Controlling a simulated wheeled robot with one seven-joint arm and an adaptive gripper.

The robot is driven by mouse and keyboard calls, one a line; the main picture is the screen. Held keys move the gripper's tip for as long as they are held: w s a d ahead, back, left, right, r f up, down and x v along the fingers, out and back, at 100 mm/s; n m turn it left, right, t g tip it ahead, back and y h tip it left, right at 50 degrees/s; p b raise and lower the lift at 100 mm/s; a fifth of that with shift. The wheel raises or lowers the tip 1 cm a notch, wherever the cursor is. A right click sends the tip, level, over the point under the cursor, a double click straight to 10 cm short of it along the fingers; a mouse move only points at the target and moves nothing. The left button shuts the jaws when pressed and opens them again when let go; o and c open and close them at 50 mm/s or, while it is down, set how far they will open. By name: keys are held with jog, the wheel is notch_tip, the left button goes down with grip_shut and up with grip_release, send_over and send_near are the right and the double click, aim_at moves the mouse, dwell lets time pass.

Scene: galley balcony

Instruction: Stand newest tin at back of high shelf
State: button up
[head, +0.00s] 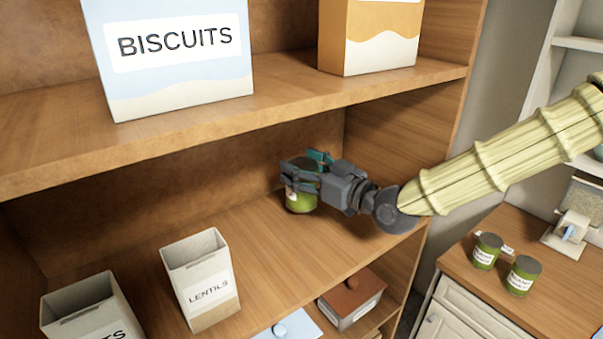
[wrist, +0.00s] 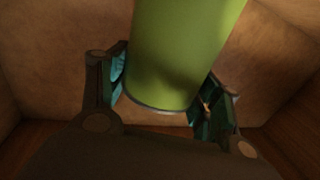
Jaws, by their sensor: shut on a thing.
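My gripper (head: 308,175) is shut on a green tin (head: 300,203) with a pale label and dark lid. The tin is upright near the back right of the middle shelf (head: 268,226). I cannot tell whether its base touches the board. In the wrist view the green tin (wrist: 182,55) stands between both fingers (wrist: 163,95), with its label out of sight. Two more green tins stand on the counter at the right: one farther left (head: 486,251) and one nearer (head: 522,276). Their label print is too small to read surely.
The upper shelf (head: 290,98) overhangs my gripper and bears a biscuits box (head: 175,85) and an orange-and-white box (head: 372,35). An open lentils box (head: 205,290) and another open box (head: 85,310) stand at the front left. The board left of the held tin is clear.

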jog(key=shift+f+p, duration=0.5)
jog(key=shift+f, duration=0.6)
jog(key=shift+f, duration=0.2)
jog(key=o, duration=1.5)
jog(key=shift+c, duration=0.2)
jog(key=shift+r, duration=0.15)
jog(key=b+v, duration=0.4)
jog(key=v, duration=0.8)
